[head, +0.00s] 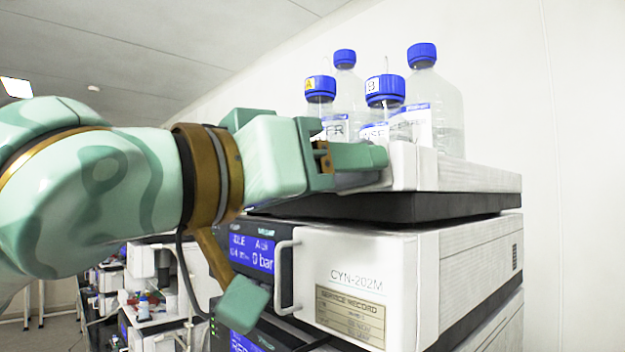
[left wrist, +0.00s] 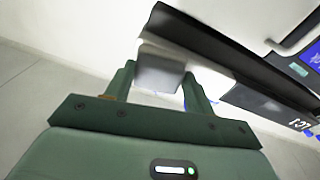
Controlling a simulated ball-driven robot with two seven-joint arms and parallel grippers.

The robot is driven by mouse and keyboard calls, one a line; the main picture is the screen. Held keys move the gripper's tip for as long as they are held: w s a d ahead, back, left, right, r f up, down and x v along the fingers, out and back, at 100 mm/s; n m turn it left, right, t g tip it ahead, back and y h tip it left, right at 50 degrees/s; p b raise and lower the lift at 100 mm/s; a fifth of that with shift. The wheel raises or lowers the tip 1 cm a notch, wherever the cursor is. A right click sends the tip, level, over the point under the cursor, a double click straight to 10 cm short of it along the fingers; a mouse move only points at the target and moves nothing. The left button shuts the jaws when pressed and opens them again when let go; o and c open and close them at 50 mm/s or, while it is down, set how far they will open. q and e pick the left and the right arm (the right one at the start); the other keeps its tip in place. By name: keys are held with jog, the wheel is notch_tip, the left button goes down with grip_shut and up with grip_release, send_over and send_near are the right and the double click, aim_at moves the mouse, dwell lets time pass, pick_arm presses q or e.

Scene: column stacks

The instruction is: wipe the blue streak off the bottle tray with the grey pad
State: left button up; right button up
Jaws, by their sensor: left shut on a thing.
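My left gripper (head: 365,160) is at the near left corner of the white bottle tray (head: 470,175), in front of the bottles. In the left wrist view, its two fingers (left wrist: 160,82) are shut on a grey block, the grey pad (left wrist: 160,72). The pad is close to the tray's edge; I cannot tell whether it touches. In the head view the fingers largely hide the pad. I cannot make out the blue streak in the head view. Small blue patches show beyond the fingers in the left wrist view, too blurred to identify.
Several clear bottles with blue caps (head: 422,55) stand on the tray just behind my fingers. Below is a stack of instruments with a blue display (head: 252,252), a handle (head: 284,277) and a label plate (head: 350,316). A wall stands to the right.

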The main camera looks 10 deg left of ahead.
pick_arm(q)
jog(key=w+a, duration=0.5)
jog(key=a, duration=0.1)
jog(key=shift+a, duration=0.25)
dwell(0.6)
jog(key=shift+s, duration=0.1)
jog(key=shift+r+b+v, duration=0.15)
jog(key=shift+v, duration=1.3)
jog(key=shift+r+b+v, duration=0.15)
jog(key=shift+r+v, duration=0.05)
jog(key=shift+v, duration=1.25)
jog(key=shift+s, duration=0.15)
